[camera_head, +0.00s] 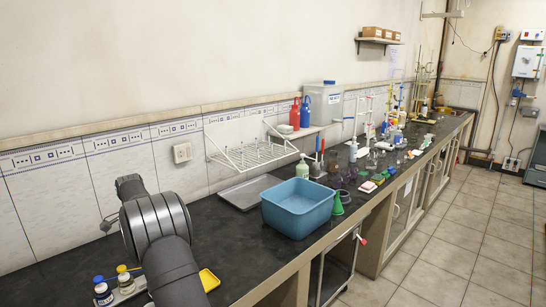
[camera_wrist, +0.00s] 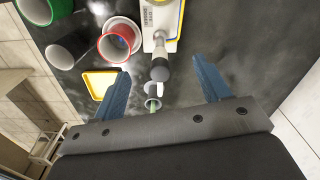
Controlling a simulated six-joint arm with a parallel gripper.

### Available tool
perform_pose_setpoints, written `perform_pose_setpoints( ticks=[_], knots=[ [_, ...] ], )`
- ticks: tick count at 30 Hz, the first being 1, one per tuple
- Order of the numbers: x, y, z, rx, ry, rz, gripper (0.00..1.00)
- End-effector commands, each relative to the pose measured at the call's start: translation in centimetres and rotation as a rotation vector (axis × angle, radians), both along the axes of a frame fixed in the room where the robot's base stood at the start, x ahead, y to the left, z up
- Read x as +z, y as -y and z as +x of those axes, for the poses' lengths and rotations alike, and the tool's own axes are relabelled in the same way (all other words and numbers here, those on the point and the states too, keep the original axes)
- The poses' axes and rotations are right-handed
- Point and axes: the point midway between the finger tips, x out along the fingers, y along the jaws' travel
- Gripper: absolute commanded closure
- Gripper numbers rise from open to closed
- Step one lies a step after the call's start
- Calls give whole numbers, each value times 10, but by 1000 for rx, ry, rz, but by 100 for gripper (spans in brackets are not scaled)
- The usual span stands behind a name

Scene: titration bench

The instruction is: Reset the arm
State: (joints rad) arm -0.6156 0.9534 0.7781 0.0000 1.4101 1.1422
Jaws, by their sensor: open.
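My gripper (camera_wrist: 160,68) shows in the wrist view with its two blue fingers spread wide apart. A dark, rounded tip and a small clear vessel (camera_wrist: 152,103) show in the gap between the fingers, below them on the dark bench top. Nothing is visibly clamped, and whether either finger touches anything cannot be told. In the head view my dark grey arm rises at the lower left over the bench (camera_head: 228,240). My gripper's fingers cannot be made out there.
The wrist view shows a white-and-yellow device (camera_wrist: 160,28), a red-rimmed container (camera_wrist: 119,40), a green-rimmed container (camera_wrist: 38,10) and a yellow tray (camera_wrist: 99,82). The head view shows a blue basin (camera_head: 298,208), bottles (camera_head: 103,292) beside my arm, a drying rack (camera_head: 250,155) and crowded glassware farther right.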

Motion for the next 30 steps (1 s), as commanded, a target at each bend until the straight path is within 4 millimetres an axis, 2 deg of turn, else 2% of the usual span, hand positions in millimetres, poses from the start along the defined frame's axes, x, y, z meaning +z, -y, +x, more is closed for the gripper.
perform_pose_setpoints(
  ticks=[9,21,25,30],
  knots=[
    [0,0,0,-256,0,0,31],
    [80,0,0,-260,2,2,31],
    [100,4,-3,-260,3,7,31],
    [115,7,-6,-260,1,9,31]
  ],
)
